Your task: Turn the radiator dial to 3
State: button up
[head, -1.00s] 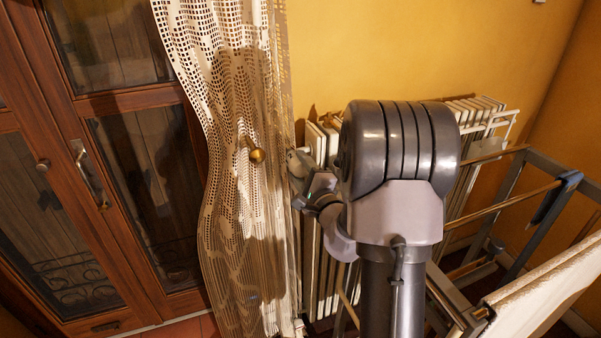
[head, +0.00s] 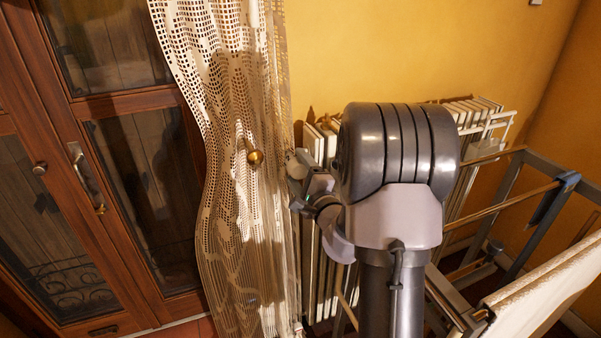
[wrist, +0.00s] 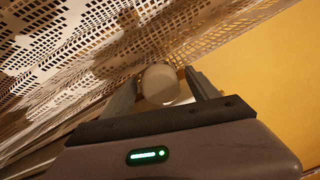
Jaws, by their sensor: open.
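The radiator dial is a pale, rounded knob (wrist: 160,84). In the wrist view it sits between the two fingers of my open gripper (wrist: 159,79), one finger on each side. I cannot tell whether either finger touches it. In the head view the dial (head: 297,163) shows at the radiator's upper left end, beside the lace curtain, with my gripper (head: 303,186) right at it. My arm hides much of the radiator (head: 312,250). No number or mark on the dial can be read.
A lace curtain (head: 235,190) with a brass knob (head: 255,157) hangs just left of the dial. Wooden glazed doors (head: 150,180) stand further left. A drying rack (head: 500,200) with a white cloth (head: 550,290) stands at the right. The yellow wall (head: 400,50) is bare above.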

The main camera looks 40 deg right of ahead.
jog(key=p+v, duration=1.6)
jog(key=v, duration=0.1)
jog(key=shift+s, duration=0.2)
